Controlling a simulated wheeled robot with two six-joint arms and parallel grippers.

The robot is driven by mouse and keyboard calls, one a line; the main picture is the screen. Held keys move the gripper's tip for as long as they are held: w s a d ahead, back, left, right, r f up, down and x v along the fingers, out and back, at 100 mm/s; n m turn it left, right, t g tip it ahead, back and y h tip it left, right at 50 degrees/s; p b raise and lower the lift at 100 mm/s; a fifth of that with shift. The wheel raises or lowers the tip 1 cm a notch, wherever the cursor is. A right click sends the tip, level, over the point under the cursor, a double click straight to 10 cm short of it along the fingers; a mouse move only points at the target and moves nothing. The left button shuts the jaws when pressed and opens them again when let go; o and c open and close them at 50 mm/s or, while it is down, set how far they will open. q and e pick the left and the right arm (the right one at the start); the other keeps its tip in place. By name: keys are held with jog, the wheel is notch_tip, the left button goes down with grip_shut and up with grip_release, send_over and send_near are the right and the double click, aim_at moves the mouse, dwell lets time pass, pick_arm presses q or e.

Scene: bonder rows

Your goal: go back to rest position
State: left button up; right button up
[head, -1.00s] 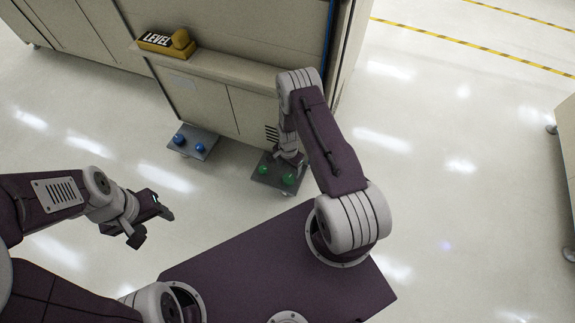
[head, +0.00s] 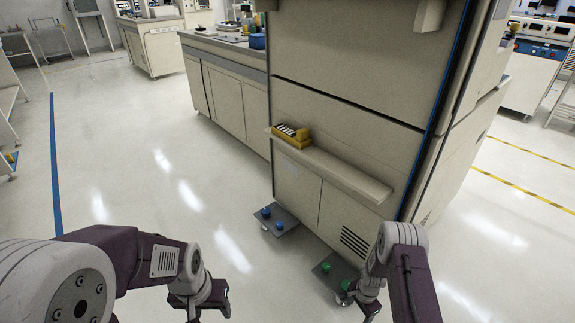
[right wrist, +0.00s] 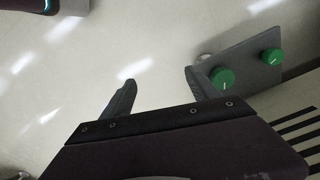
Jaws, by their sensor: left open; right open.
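My left gripper (head: 210,302) is open and empty, held over bare floor at the lower middle of the head view. My right gripper (head: 369,306) is at the bottom right of the head view, beside a grey plate with green knobs (head: 327,268). In the right wrist view my right gripper (right wrist: 160,92) has its two fingers spread with only floor between them. The plate with two green knobs (right wrist: 243,62) lies beyond and to the right of the right finger there, and the finger overlaps its near edge in the picture.
Open floor lies to the left; benches stand farther back.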

jog(key=w+a+r+n+t, duration=0.1)
jog(key=w+r+t, duration=0.1)
jog(key=w+r, duration=0.6)
jog(key=w+a+r+t, duration=0.2)
jog(key=w+r, duration=0.1)
jog(key=r, duration=0.9)
jog(key=s+a+r+n, duration=0.2)
jog(key=s+r, duration=0.2)
jog(key=r, duration=0.2)
jog(key=s+a+r+n, duration=0.2)
jog(key=s+r+n, duration=0.1)
jog(key=s+r, duration=0.3)
jog(key=s+n+g, duration=0.3)
jog(key=s+n, duration=0.3)
jog(key=s, duration=0.7)
pick_arm(q)
notch_tip(320, 180, up, 38)
jog(key=w+p, duration=0.1)
jog(key=p, duration=3.7)
pick_arm(e)
notch_tip(320, 180, up, 37)
jog(key=shift+n, duration=0.3)
